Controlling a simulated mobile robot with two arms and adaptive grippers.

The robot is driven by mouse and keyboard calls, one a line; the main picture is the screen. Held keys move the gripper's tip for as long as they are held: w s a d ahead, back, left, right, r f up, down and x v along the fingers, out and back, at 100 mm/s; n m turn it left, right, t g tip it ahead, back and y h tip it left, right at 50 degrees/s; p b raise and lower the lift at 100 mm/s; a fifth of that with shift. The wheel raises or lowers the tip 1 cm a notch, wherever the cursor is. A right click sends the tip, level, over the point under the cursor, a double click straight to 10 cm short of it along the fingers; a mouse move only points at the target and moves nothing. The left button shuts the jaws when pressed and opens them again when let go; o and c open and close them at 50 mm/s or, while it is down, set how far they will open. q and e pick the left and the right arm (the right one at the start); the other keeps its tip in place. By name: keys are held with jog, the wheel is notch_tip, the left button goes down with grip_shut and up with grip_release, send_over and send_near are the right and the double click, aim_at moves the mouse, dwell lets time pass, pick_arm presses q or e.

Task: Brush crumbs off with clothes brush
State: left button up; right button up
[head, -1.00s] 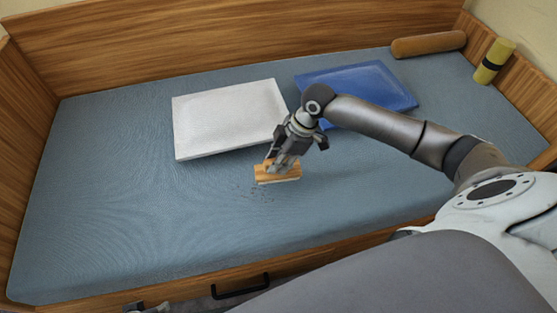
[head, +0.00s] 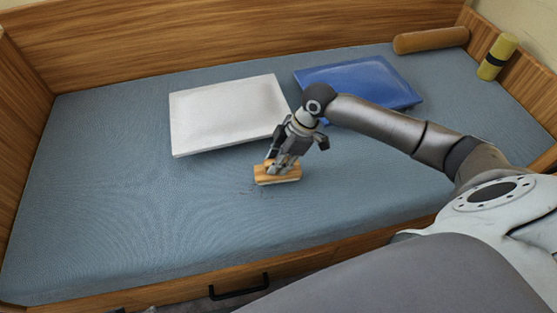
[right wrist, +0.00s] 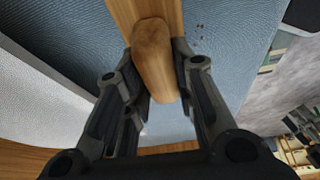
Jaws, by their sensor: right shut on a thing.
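My right gripper (head: 276,163) is shut on the wooden clothes brush (head: 278,178), holding it by its rounded handle. The brush is low over the blue-grey mattress (head: 110,190), at or very near its surface. In the right wrist view the brush (right wrist: 153,62) sits between the two fingers (right wrist: 152,90). Small dark crumbs (head: 258,192) lie on the mattress just in front of and left of the brush. A few crumbs (right wrist: 200,32) also show in the right wrist view beside the brush. My left gripper is not in view.
A white pillow (head: 225,115) lies behind the brush and a blue pillow (head: 375,85) lies behind my right arm. A brown bolster (head: 430,40) and a yellow roll (head: 497,57) are at the far right. Wooden boards (head: 250,35) edge the bed. The mattress's left side is clear.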

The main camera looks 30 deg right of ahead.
jog(key=shift+f, duration=0.9)
